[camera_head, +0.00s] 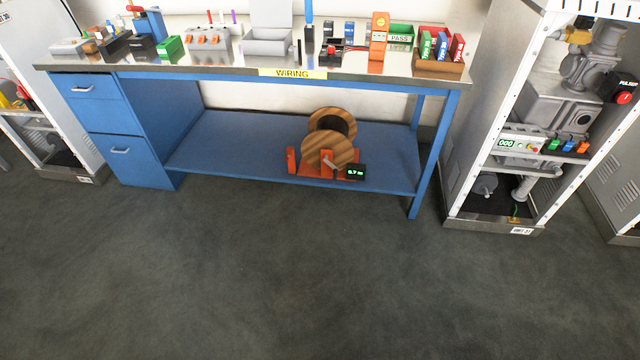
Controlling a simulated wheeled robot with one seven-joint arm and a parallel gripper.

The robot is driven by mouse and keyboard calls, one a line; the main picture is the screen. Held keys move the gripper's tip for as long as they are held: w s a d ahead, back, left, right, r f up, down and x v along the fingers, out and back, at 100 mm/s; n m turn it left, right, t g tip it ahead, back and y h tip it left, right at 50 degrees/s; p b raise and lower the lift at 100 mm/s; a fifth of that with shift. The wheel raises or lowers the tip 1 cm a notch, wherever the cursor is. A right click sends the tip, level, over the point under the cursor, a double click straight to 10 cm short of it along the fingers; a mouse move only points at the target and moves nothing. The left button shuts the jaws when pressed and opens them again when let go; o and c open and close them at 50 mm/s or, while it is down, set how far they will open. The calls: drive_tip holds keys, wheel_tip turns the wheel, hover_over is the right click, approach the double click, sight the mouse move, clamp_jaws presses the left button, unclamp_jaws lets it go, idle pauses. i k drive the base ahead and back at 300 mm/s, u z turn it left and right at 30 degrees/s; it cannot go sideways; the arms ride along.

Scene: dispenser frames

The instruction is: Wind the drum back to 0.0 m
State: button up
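The drum (326,152) is a wooden cable reel with striped round flanges. It sits in an orange-red stand (292,160) on the lower blue shelf of the workbench, right of the shelf's middle. A grey crank handle (331,164) shows at the front of the drum. A small black display (355,172) at the stand's right front shows green digits that look like 0.7 m. The digits are small. Little or no cable can be made out on the drum. My gripper is not in view.
The blue workbench (293,73), labelled WIRING, carries boxes and tools on top. Its drawers (120,150) stand left and a leg (433,155) right. An open grey cabinet (495,222) with machinery stands at the right. The dark floor (290,270) in front is clear.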

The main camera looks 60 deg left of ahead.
sight(330, 127)
drive_tip(key=u, duration=2.5)
drive_tip(key=i, duration=1.5)
drive_tip(key=z, duration=0.1)
